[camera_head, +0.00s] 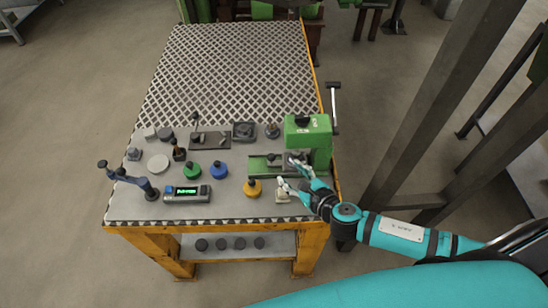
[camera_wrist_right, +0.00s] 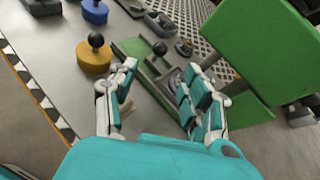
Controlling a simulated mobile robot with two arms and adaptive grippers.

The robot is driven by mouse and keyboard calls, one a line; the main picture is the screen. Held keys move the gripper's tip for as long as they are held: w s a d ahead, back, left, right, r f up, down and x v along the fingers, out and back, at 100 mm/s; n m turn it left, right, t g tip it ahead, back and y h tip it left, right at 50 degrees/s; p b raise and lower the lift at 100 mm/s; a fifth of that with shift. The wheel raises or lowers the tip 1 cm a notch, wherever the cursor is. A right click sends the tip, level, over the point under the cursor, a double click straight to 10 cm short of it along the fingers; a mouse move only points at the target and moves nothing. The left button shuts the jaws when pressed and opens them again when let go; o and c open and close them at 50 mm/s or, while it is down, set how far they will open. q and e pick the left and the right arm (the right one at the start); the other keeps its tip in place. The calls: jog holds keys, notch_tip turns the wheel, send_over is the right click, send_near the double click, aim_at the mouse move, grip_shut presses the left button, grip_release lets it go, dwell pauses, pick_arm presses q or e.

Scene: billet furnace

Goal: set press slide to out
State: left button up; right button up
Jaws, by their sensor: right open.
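The green press (camera_head: 308,140) stands at the right edge of the table, and its green body (camera_wrist_right: 262,60) also fills the upper right of the right wrist view. Its low green base (camera_head: 262,168) reaches out to the left. The press slide, with a round black knob (camera_wrist_right: 160,48), lies along this base; fingers partly hide it. I cannot tell how far out it is. My right gripper (camera_head: 287,172) is open, in front of the base. In the wrist view its fingers (camera_wrist_right: 160,75) are spread on either side of the slide's near end, with no visible grip. My left gripper is not in view.
A yellow knobbed disc (camera_head: 252,188) stands left of my right gripper. Green (camera_head: 191,169) and blue (camera_head: 218,169) knobbed discs, a digital display box (camera_head: 187,193) and a blue lever (camera_head: 130,179) stand further left. The table's patterned far part (camera_head: 230,70) is clear. A dark post (camera_head: 440,100) rises at right.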

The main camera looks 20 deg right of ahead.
aim_at(273, 159)
jog(key=x, duration=1.1)
jog(key=shift+r, duration=0.1)
grip_shut()
